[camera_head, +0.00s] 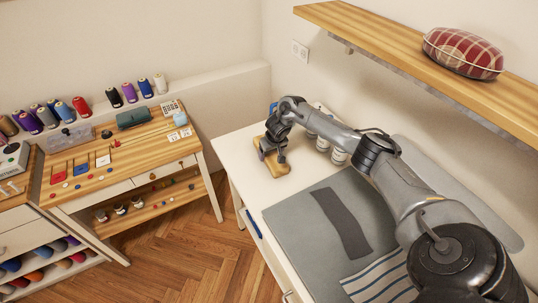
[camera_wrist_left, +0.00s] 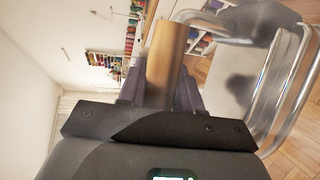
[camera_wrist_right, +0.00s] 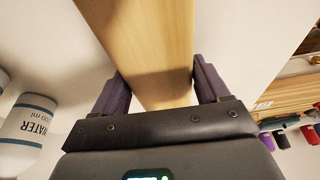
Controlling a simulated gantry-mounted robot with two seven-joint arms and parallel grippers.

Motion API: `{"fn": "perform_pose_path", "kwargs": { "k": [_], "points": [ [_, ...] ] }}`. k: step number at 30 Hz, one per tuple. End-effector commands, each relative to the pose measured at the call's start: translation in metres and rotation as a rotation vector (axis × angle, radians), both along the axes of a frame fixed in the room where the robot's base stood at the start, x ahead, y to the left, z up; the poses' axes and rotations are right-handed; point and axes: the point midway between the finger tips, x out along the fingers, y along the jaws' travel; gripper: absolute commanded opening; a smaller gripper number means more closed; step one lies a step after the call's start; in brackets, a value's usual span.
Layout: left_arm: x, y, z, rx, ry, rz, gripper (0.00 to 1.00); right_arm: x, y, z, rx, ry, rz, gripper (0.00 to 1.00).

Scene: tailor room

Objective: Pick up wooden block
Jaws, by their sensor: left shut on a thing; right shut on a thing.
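The pale wooden block (camera_head: 270,166) lies on or just above the far left part of the white table in the head view; I cannot tell if it touches the table. My right gripper (camera_head: 275,154) is over it, reaching down from above. In the right wrist view the block (camera_wrist_right: 145,60) runs between the two fingers of my right gripper (camera_wrist_right: 160,90), which is shut on it. My left gripper (camera_wrist_left: 163,85) shows only in the left wrist view, shut on a brown wooden-looking piece (camera_wrist_left: 166,55).
White water bottles (camera_head: 338,155) stand beside my right arm; one shows in the right wrist view (camera_wrist_right: 27,125). Grey cloth (camera_head: 310,225) covers the table's front. A wooden shelf (camera_head: 400,55) with a plaid cushion (camera_head: 462,52) hangs above. A metal-framed chair (camera_wrist_left: 262,75) is near my left gripper.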

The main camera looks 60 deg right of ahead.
Motion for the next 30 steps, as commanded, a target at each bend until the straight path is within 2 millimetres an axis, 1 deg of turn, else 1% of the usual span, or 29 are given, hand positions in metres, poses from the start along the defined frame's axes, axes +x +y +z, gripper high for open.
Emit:
{"fn": "perform_pose_path", "kwargs": {
  "k": [1, 8, 14, 20, 25, 30],
  "points": [
    [0.002, 0.0, 0.007, -0.001, -0.015, 0.0, 0.0, 0.0, 0.0, 0.001, -0.001, -0.001, 0.0, 0.25],
    [0.002, 0.0, 0.011, -0.001, -0.015, 0.0, 0.0, 0.0, 0.0, 0.005, -0.001, -0.001, 0.0, 0.25],
    [0.002, 0.0, 0.025, -0.001, -0.015, 0.0, 0.0, 0.0, 0.0, 0.015, 0.0, -0.001, 0.0, 0.25],
    [0.002, 0.0, 0.049, -0.001, -0.015, 0.0, 0.0, 0.0, 0.0, 0.033, 0.0, 0.0, -0.001, 0.25],
    [0.002, 0.0, 0.077, -0.001, -0.015, 0.0, 0.0, 0.0, 0.0, 0.052, 0.0, 0.0, 0.0, 0.25],
    [0.002, 0.0, 0.107, -0.001, -0.015, 0.0, 0.0, -0.022, -0.005, 0.062, -0.002, 0.005, 0.0, 0.25]
  ]
}}
